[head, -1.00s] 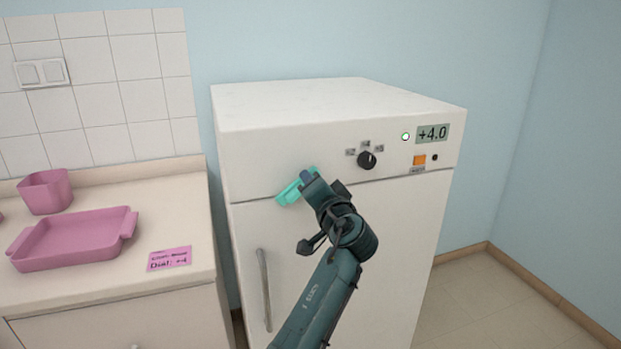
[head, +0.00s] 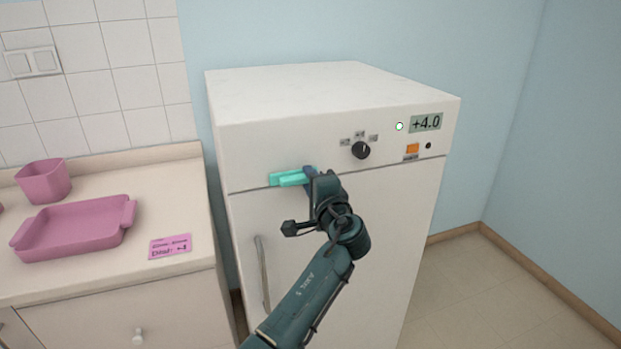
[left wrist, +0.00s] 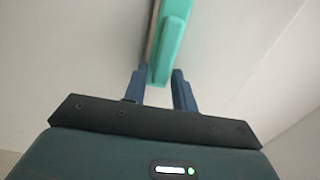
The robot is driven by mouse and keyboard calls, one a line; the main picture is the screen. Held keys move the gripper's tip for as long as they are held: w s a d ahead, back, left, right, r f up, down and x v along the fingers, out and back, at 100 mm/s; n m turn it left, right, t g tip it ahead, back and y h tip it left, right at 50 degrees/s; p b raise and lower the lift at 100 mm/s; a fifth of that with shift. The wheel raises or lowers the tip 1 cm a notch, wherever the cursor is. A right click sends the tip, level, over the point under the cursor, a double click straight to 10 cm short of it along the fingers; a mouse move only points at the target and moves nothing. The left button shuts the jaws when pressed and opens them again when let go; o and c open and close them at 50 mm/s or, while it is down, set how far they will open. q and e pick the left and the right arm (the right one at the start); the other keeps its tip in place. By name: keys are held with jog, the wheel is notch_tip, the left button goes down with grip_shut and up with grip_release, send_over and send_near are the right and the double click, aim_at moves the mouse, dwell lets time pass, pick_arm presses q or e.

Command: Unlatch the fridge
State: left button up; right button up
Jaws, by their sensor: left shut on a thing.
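The white fridge (head: 380,235) stands against the blue wall with its door shut. A teal latch (head: 287,179) lies nearly level across the seam between the top panel and the door. My left gripper (head: 309,174) is at the latch's right end, shut on it. In the left wrist view, the latch (left wrist: 170,48) runs down between the two blue fingers of the gripper (left wrist: 158,85). The fingers hide part of the latch's end in the head view. My right gripper is not in view.
The fridge has a grey door handle (head: 262,272), a black dial (head: 361,150), an orange switch (head: 412,148) and a display (head: 426,122) reading +4.0. A counter at left holds a pink tray (head: 75,245), a pink cup (head: 43,182) and a pink note (head: 170,246).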

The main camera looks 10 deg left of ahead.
pick_arm(q)
jog(key=shift+o, duration=0.2)
jog(key=o, duration=0.7)
